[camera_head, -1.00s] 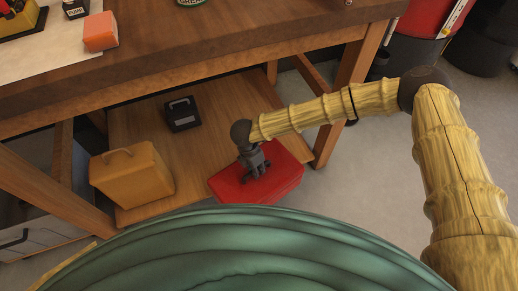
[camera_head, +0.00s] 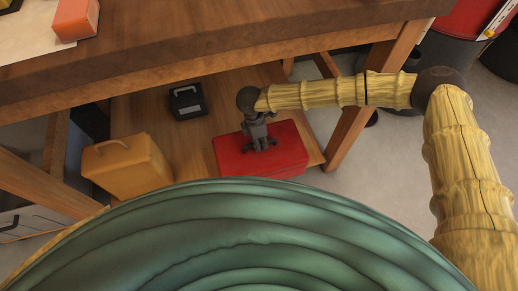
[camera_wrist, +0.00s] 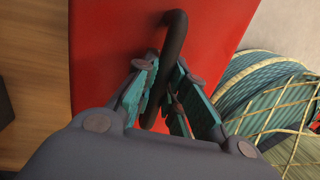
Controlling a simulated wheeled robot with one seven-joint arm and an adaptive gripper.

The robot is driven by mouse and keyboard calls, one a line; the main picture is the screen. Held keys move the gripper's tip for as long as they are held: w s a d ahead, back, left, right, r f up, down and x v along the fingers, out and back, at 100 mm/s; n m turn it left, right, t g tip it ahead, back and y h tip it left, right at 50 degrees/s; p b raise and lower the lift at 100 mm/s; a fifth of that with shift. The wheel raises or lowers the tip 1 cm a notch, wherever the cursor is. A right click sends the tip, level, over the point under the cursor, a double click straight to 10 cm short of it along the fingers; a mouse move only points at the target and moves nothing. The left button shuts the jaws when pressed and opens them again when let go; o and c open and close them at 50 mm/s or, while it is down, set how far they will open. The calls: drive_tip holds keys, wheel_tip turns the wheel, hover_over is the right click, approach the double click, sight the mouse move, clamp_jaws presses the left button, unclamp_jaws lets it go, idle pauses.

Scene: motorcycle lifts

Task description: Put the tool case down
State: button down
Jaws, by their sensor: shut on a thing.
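The tool case, a red box (camera_head: 285,151) with a dark handle, is at the right end of the wooden lower shelf (camera_head: 200,143) under the workbench. My gripper (camera_head: 260,146) is above its top. In the wrist view my gripper (camera_wrist: 165,105) has its fingers around the dark handle (camera_wrist: 172,55), shut on it, with the red lid (camera_wrist: 110,40) just below. The case looks level. Whether its underside touches the shelf cannot be told, as its lower front edge is partly hidden by my green body.
A yellow case (camera_head: 128,167) stands at the left of the shelf, and a small black case (camera_head: 187,101) lies behind. A wooden bench leg (camera_head: 365,105) is right of the red case. The bench top (camera_head: 220,35) overhangs the shelf.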

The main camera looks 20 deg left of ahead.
drive_tip(key=w+a+f+b, duration=0.1)
drive_tip(key=w+f+b, duration=0.1)
drive_tip(key=w, duration=0.3)
drive_tip(key=w+a+f+b, duration=0.2)
drive_tip(key=w, duration=0.4)
drive_tip(key=shift+w+a+f, duration=0.25)
idle(0.3)
drive_tip(key=c, duration=1.7)
unclamp_jaws()
drive_tip(key=shift+f, duration=0.15)
drive_tip(key=shift+c, duration=0.2)
drive_tip(key=shift+o, duration=1.3)
wheel_tip(320, 180, up, 8)
drive_tip(key=a+p, duration=0.1)
drive_tip(key=p, duration=0.1)
drive_tip(key=shift+w+f, duration=0.15)
drive_tip(key=shift+f, duration=0.1)
